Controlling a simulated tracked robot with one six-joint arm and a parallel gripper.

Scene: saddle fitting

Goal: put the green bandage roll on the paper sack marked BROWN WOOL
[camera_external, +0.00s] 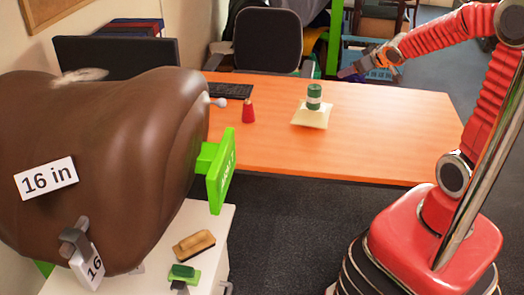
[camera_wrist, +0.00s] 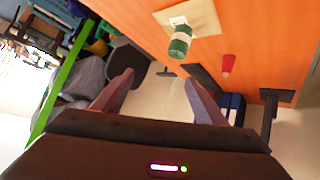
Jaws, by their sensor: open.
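The green bandage roll (camera_external: 314,96), with a pale band around it, stands upright on a cream paper sack (camera_external: 311,121) on the orange desk. I cannot read any marking on the sack. In the wrist view, the roll (camera_wrist: 181,41) shows upside down below the sack (camera_wrist: 206,19), beyond my fingers. My gripper (camera_external: 352,70) is raised to the right of the roll and apart from it. In the wrist view, my gripper (camera_wrist: 160,86) has its two fingers spread, with nothing between them.
A red bottle-like object (camera_external: 248,112) and a black keyboard (camera_external: 230,90) are left on the desk (camera_external: 400,130). A brown saddle form (camera_external: 110,130) fills the left foreground. A brush (camera_external: 194,246) lies on the white cabinet. The desk's right side is clear.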

